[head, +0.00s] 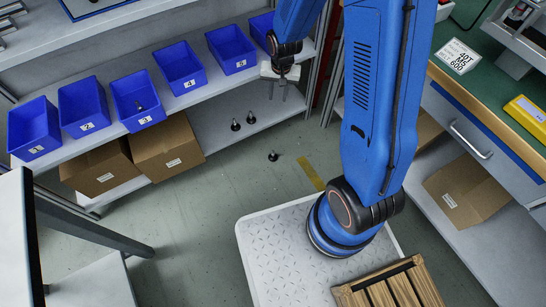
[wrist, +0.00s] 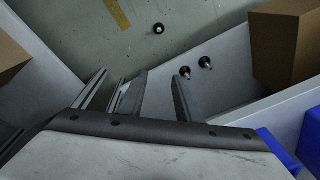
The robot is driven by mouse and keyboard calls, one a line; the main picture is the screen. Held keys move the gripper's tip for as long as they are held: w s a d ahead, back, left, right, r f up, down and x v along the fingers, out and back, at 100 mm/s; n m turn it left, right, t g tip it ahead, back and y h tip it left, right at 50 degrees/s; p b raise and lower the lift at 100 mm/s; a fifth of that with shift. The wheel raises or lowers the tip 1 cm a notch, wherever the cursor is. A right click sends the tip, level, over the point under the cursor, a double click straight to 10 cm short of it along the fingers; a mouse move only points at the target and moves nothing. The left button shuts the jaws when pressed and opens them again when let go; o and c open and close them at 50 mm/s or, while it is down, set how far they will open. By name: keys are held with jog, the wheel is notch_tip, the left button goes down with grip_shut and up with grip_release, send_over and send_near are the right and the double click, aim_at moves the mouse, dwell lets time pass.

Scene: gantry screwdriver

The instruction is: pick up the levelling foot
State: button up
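Three small dark levelling feet are in view. One levelling foot (head: 273,156) lies on the floor, also seen in the wrist view (wrist: 158,28). Two more levelling feet stand close together on the grey lower shelf (head: 217,115): the left one (head: 236,125) and the right one (head: 251,118). In the wrist view the pair (wrist: 187,73) (wrist: 205,62) is just right of my right finger. My gripper (head: 278,94) is open with nothing between its fingers, above the shelf, to the upper right of the pair in the head view. It also shows in the wrist view (wrist: 158,82).
Several blue bins (head: 180,67) line the upper shelf, close to my arm. Cardboard boxes (head: 166,147) sit on the lower shelf at left. A metal post (wrist: 92,88) stands left of my fingers. The floor (head: 200,210) in front of the shelf is mostly clear.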

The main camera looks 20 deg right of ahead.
notch_tip(320, 180, down, 10)
jog(key=w+a+m, duration=0.1)
jog(key=m+g, duration=0.1)
jog(key=g, duration=0.1)
send_over(273, 151)
notch_tip(273, 151, down, 15)
jog(key=f, duration=1.1)
jog(key=shift+w+d, duration=0.1)
jog(key=shift+w, duration=0.2)
jog(key=shift+s+f, duration=0.2)
jog(key=shift+f, duration=2.4)
grip_shut()
